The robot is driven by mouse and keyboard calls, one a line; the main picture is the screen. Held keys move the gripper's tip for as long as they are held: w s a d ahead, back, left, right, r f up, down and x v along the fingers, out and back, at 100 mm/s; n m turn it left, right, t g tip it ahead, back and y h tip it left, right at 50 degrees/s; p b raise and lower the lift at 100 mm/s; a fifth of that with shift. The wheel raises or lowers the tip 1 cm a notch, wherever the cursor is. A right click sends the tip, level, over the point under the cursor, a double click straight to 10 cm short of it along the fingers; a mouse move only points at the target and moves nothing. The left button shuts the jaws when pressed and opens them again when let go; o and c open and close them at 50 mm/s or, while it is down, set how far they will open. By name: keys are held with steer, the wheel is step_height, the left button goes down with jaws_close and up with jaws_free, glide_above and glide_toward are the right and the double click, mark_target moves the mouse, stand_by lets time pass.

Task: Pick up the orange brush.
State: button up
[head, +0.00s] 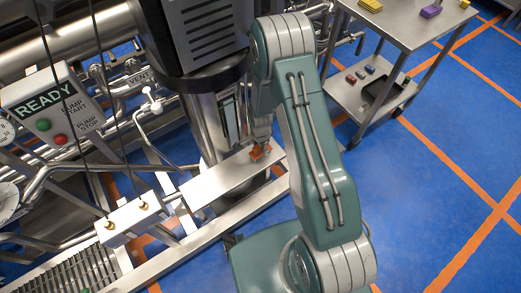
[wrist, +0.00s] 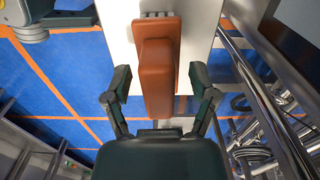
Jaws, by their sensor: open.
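The orange brush (wrist: 157,75) lies on a narrow pale metal shelf (wrist: 203,20) in the wrist view, with its long block pointing toward my gripper. In the head view the brush (head: 258,153) is a small orange shape near the right end of the shelf (head: 215,180), partly hidden by my arm. My gripper (wrist: 161,92) is open in the wrist view, one finger on each side of the brush's near end, with a visible gap on both sides. In the head view the gripper is mostly hidden behind my arm.
A control box (head: 50,110) marked READY, pipes and a large steel cylinder (head: 215,125) crowd the left and back of the shelf. A metal cart (head: 410,25) with small coloured blocks stands at the upper right. Blue floor (head: 430,190) is open at right.

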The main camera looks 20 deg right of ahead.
jaws_close()
steer(key=shift+r, duration=0.1)
stand_by(0.3)
steer(key=shift+r, duration=0.25)
step_height(320, 180, up, 2)
steer(key=shift+r, duration=0.15)
steer(key=s+a+r, duration=0.8)
steer(key=a+r, duration=0.2)
steer(key=a, duration=0.1)
steer(key=shift+a, duration=0.3)
steer(key=c, duration=1)
jaws_free()
steer(key=shift+w, duration=0.1)
jaws_close()
